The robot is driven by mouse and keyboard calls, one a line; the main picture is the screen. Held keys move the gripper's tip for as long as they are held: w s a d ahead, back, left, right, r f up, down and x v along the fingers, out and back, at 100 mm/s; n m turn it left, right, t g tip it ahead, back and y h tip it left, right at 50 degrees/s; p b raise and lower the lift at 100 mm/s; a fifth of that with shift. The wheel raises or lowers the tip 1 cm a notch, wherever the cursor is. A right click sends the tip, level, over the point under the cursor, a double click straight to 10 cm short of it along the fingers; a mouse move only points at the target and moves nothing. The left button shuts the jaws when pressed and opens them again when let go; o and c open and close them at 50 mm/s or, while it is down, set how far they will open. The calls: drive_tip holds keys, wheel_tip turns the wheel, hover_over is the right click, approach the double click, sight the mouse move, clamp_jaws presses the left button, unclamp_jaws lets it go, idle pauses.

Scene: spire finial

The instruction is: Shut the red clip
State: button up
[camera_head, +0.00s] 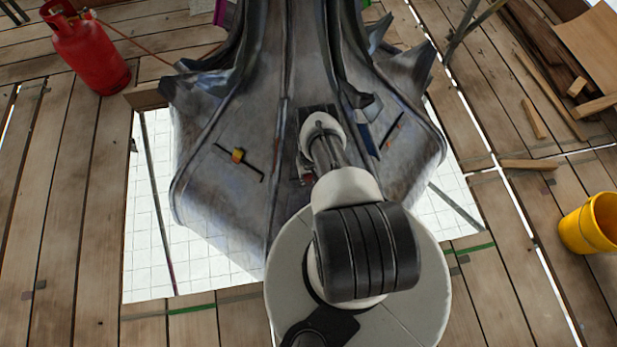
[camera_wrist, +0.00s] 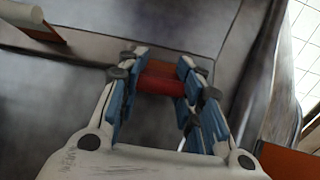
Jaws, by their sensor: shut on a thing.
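The red clip (camera_wrist: 161,84) is between the blue-padded fingers of my gripper (camera_wrist: 158,78) in the wrist view. The fingers are shut on it from both sides, close against the grey metal face of the spire finial. The grey finial (camera_head: 240,130) stands in the middle of the head view. There my arm hides most of the gripper, and only a small bit of red (camera_head: 308,179) shows beside it. Whether the clip itself is open or shut cannot be told.
A yellow-orange clip (camera_head: 238,155) with a dark rod sits on the finial's left face. A red gas cylinder (camera_head: 88,50) stands at upper left. A yellow bucket (camera_head: 590,224) stands at right. Wooden planks surround an opening around the finial, with loose timber at upper right.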

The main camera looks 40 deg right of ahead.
idle(0.3)
drive_tip(key=o, duration=1.2)
wheel_tip(320, 180, up, 12)
idle(0.3)
